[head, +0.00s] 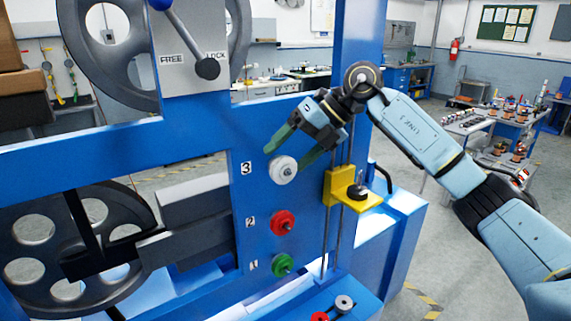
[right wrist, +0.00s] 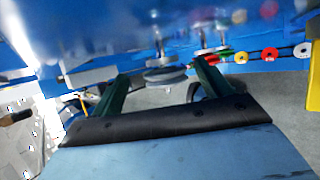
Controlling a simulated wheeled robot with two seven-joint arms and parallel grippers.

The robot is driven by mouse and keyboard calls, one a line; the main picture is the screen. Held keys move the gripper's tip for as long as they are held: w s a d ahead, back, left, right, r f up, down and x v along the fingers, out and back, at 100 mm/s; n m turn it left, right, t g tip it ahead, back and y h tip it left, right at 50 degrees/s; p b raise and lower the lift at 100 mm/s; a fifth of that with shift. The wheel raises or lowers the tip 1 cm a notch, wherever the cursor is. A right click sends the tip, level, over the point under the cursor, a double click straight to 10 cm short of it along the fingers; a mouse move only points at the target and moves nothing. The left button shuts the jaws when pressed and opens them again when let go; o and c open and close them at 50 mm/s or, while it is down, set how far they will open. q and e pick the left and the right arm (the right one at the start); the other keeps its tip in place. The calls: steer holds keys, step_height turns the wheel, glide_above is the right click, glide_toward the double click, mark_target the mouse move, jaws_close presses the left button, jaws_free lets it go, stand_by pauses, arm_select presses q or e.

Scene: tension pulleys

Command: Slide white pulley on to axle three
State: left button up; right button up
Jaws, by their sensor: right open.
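The white pulley (head: 283,170) is at axle three, beside the "3" label (head: 246,168) on the blue panel. How deep it sits on the axle cannot be told. My right gripper (head: 286,158) is open, its green fingers spread just above and beside the white pulley. In the right wrist view a pale disc (right wrist: 165,76), apparently this pulley, shows between the open fingers, with no clear contact. A red pulley (head: 283,223) is at position two and a green pulley (head: 282,264) at position one. My left gripper is not in view.
A yellow bracket (head: 340,185) on vertical rods stands close to the right of the white pulley. A FREE/LOCK lever (head: 207,68) is at upper left. A grey pulley (head: 344,302) sits on the lower blue shelf.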

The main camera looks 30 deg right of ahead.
steer(key=v, duration=1.1)
steer(key=shift+s+f+b, duration=0.2)
steer(key=shift+s+b, duration=0.15)
